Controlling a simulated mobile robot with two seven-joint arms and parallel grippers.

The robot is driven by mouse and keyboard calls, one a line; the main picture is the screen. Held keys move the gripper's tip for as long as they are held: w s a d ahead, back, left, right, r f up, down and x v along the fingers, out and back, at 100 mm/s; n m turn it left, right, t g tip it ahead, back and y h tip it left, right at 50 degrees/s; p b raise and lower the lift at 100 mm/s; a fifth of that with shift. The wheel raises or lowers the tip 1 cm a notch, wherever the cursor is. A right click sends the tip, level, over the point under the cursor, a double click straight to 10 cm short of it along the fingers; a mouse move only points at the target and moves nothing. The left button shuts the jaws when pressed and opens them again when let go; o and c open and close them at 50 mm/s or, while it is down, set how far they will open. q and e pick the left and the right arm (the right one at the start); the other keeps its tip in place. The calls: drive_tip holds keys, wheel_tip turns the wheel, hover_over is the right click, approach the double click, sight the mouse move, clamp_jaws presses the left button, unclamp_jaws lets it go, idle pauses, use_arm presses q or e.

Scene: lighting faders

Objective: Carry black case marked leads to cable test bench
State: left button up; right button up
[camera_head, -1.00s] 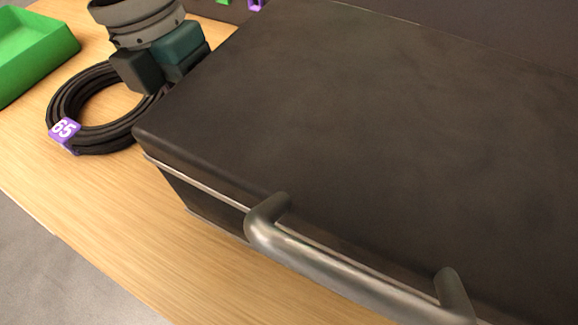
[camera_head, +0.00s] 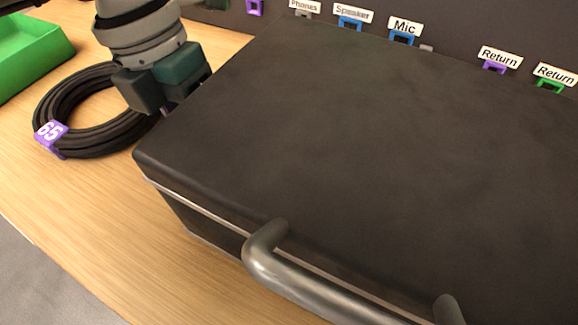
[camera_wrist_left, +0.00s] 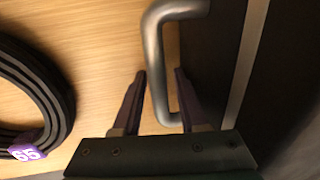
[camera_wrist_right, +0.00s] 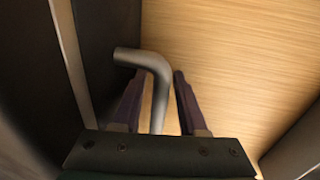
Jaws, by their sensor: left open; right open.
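A large black case (camera_head: 350,150) with a grey metal handle (camera_head: 330,290) on its near side lies on the wooden bench. No "leads" marking shows on it. My left gripper (camera_head: 162,82) is at the case's left side, its fingertips hidden in the head view. In the left wrist view its fingers (camera_wrist_left: 160,75) are open, with a grey handle (camera_wrist_left: 153,45) of the case reaching between them. My right gripper is outside the head view. In the right wrist view its fingers (camera_wrist_right: 158,76) are open, on either side of another bent grey handle (camera_wrist_right: 158,75).
A black cable coil (camera_head: 85,145) with a purple "65" tag (camera_head: 50,135) lies left of the case, close to my left gripper. A green tray (camera_head: 30,55) is at the far left. Behind the case stands a dark panel with labelled sockets, including "Mic" (camera_head: 404,27) and "Return" (camera_head: 499,57).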

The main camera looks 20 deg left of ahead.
use_arm(q)
drive_tip(key=shift+o, duration=1.2)
drive_tip(key=shift+d, duration=0.1)
use_arm(e)
drive_tip(key=shift+a, duration=0.2)
use_arm(q)
drive_tip(key=shift+d, duration=0.1)
drive_tip(key=shift+r, duration=0.15)
drive_tip(key=r, duration=0.3)
drive_tip(key=a+r, duration=0.1)
drive_tip(key=r, duration=0.2)
drive_tip(key=shift+w+a+r, duration=0.15)
drive_tip(key=shift+r, duration=0.15)
use_arm(e)
drive_tip(key=shift+d+r, duration=0.1)
drive_tip(key=shift+r, duration=0.1)
use_arm(q)
drive_tip(key=shift+a+r, duration=0.35)
drive_tip(key=shift+r, duration=0.1)
use_arm(e)
wheel_tip(320, 180, up, 12)
drive_tip(key=d, duration=0.2)
drive_tip(key=shift+s+d+f, duration=0.15)
drive_tip(key=shift+f, duration=0.1)
use_arm(q)
drive_tip(key=shift+s, duration=0.2)
use_arm(e)
drive_tip(key=shift+s, duration=0.1)
